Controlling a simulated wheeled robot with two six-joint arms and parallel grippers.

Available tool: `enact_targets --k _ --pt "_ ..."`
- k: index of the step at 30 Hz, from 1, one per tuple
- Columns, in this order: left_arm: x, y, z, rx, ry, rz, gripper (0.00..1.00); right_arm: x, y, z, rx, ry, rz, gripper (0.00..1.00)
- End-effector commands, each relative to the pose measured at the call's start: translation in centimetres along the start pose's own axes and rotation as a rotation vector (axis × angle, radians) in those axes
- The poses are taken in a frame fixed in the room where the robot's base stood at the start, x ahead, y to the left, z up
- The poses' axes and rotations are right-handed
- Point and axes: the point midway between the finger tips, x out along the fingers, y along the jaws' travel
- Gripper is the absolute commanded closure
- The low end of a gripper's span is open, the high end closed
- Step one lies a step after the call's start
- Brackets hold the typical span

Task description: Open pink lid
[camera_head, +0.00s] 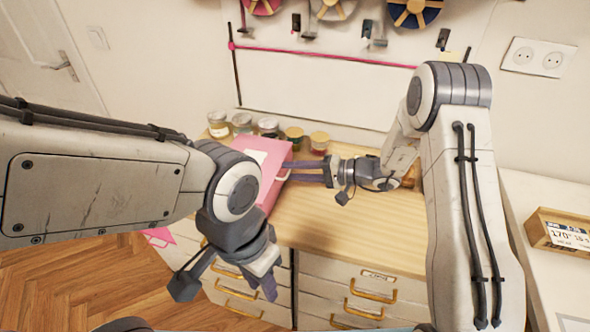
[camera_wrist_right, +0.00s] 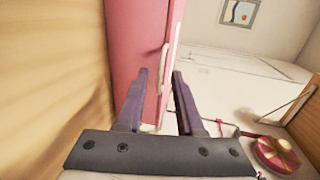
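The pink box (camera_head: 262,153) with its pink lid lies on the wooden worktop, near the left end of the counter. A pale label or paper shows on its top. In the right wrist view, the pink box (camera_wrist_right: 138,40) fills the upper middle, with a pale handle (camera_wrist_right: 163,70) on its edge. My right gripper (camera_head: 283,171) is at the box's right side, fingers pointing left. It also shows in the right wrist view (camera_wrist_right: 160,78), fingers apart, with the handle seen between the tips; contact cannot be told. My left gripper (camera_head: 228,285) hangs open and empty in front of the counter.
Several jars (camera_head: 268,126) stand behind the box against the wall. The worktop (camera_head: 350,222) is clear to the right of the box. Drawers with brass handles (camera_head: 370,291) are below. A small labelled box (camera_head: 560,232) sits on the white surface at right.

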Motion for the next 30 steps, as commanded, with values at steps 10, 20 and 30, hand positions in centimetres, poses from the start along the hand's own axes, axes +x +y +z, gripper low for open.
enact_targets --k 10,20,30 --pt "0.02 0.00 0.00 0.000 0.000 0.000 0.70 -0.04 0.02 0.00 0.001 0.000 0.000 1.00" --pt "0.02 0.00 0.00 0.000 0.000 0.000 0.70 -0.05 0.02 0.00 0.001 0.000 0.000 1.00" --pt "0.02 0.00 0.00 0.000 0.000 0.000 0.70 -0.06 0.02 0.01 0.001 0.000 0.000 1.00"
